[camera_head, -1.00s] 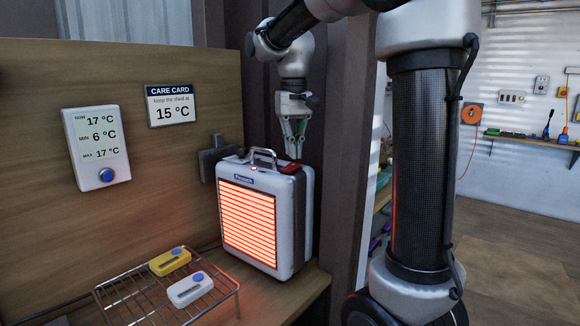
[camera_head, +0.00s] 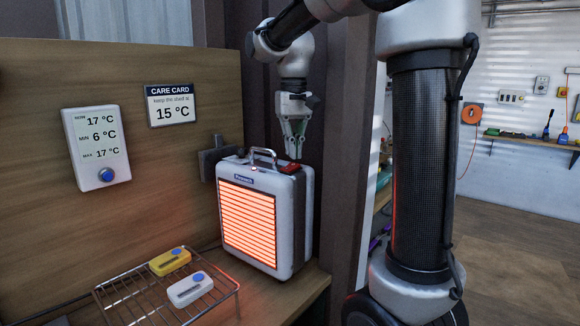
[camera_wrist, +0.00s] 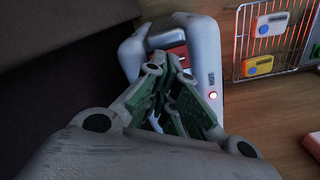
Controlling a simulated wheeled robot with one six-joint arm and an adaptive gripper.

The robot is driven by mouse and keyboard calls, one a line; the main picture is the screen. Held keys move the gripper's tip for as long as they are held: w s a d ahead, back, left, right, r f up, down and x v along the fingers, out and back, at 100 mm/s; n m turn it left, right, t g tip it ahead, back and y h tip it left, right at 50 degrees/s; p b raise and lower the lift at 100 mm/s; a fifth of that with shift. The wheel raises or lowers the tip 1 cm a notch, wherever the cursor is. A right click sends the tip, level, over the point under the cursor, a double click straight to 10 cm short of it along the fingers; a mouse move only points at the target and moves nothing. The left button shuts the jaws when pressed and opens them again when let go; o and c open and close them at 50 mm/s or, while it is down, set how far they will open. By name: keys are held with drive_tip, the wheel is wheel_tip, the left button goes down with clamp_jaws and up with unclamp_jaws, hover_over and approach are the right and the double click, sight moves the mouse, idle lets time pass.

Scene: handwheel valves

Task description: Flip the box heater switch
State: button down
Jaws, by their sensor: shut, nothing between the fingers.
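The box heater (camera_head: 265,220) is a pale case with a carry handle (camera_head: 263,154) on top and a glowing orange grille (camera_head: 248,222) on its front. Its red switch (camera_head: 290,167) is on the top, towards the right. My gripper (camera_head: 296,156) points down with its fingers together, just above the red switch; I cannot tell whether they touch. In the wrist view the closed fingers (camera_wrist: 178,108) cover part of the heater top (camera_wrist: 205,60). Red shows behind the fingers, partly hidden.
A wire rack (camera_head: 150,300) with a yellow device (camera_head: 170,262) and a white device (camera_head: 190,290) stands front left. A thermometer display (camera_head: 97,148) and a care card (camera_head: 171,104) hang on the wooden panel. A dark post (camera_head: 350,150) rises close right of the heater.

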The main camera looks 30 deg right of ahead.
sight(293, 164)
drive_tip(key=shift+f, duration=1.15)
idle(0.4)
drive_tip(key=shift+r, duration=3.55)
